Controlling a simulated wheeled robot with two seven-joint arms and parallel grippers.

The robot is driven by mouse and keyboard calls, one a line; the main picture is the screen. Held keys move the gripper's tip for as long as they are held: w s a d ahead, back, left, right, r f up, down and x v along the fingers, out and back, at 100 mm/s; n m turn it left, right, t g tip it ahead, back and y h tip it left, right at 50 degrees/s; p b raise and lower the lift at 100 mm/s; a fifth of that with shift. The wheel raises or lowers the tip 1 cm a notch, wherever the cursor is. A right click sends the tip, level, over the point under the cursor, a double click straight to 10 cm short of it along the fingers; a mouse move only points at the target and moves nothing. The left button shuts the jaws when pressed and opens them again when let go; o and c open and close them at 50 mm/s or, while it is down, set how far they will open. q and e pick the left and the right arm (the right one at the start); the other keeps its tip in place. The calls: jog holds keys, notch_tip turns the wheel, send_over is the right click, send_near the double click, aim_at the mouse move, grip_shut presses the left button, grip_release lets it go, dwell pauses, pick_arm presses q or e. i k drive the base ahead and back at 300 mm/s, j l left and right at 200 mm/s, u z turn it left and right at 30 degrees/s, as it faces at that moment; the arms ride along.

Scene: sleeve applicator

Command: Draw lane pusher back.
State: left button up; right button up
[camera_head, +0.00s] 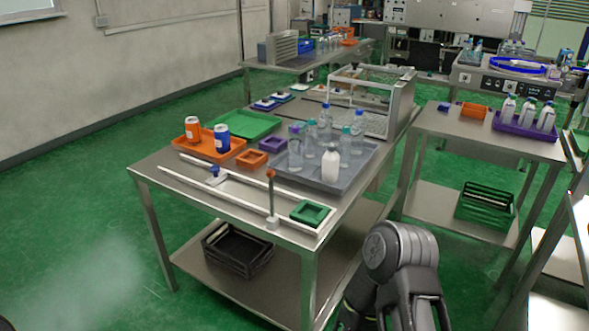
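A lane with two white rails (226,173) runs along the near side of the steel table. A small blue and white block (214,177), which may be the lane pusher, sits between the rails toward the left end. An upright rod with an orange-brown knob (270,176) stands on a white base at the front rail; I cannot tell if it belongs to the pusher. A green square tray (311,213) sits at the lane's right end. Neither gripper shows. Only a dark link of my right arm shows at the bottom, in front of the table.
An orange tray (208,153) with two cans stands behind the lane. A grey tray (350,176) with several bottles stands right of it, near a clear-sided machine (373,100). A side table (437,124) stands at right. Green floor is free at left.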

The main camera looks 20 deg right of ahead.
aim_at(218, 175)
jog(key=z, duration=0.3)
jog(key=i+j+z, duration=0.15)
jog(key=z, duration=0.25)
jog(key=i+j+z, duration=0.1)
jog(key=z, duration=0.3)
jog(key=i+j+z, duration=0.1)
jog(key=j+z, duration=0.25)
jog(key=i+j+z, duration=0.1)
jog(key=j, duration=0.35)
jog(key=i+j+z, duration=0.1)
jog(key=j, duration=0.4)
jog(key=i+j, duration=0.1)
jog(key=j, duration=0.35)
jog(key=z, duration=0.05)
